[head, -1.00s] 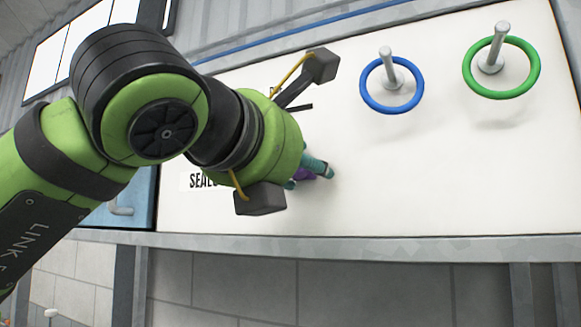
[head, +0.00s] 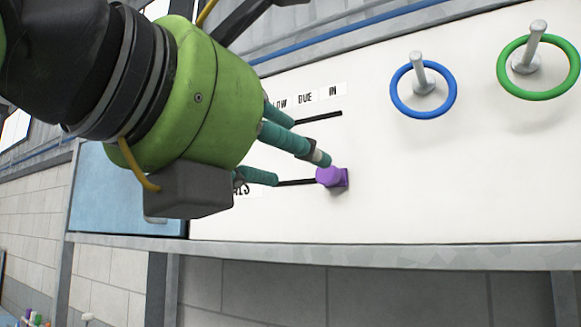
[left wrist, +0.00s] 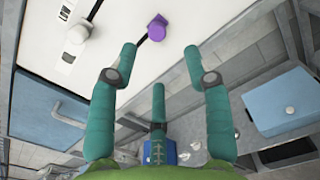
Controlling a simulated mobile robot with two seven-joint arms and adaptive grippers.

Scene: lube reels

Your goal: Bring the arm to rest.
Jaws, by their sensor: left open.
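My left arm comes in from the left in the head view and ends in my left gripper (head: 300,150), which has three teal fingers. The fingers are spread apart with nothing between them. A purple knob (head: 331,177) sits at the right end of the lower black slot on the white panel (head: 430,185). In the left wrist view the purple knob (left wrist: 157,27) lies beyond the open fingertips (left wrist: 160,65), apart from them. My right gripper is not in view.
A blue ring (head: 398,108) and a green ring (head: 503,82) hang on pegs at the panel's upper right. A pale blue box (head: 110,190) is left of the panel. In the left wrist view a grey knob (left wrist: 78,35) stands on the panel.

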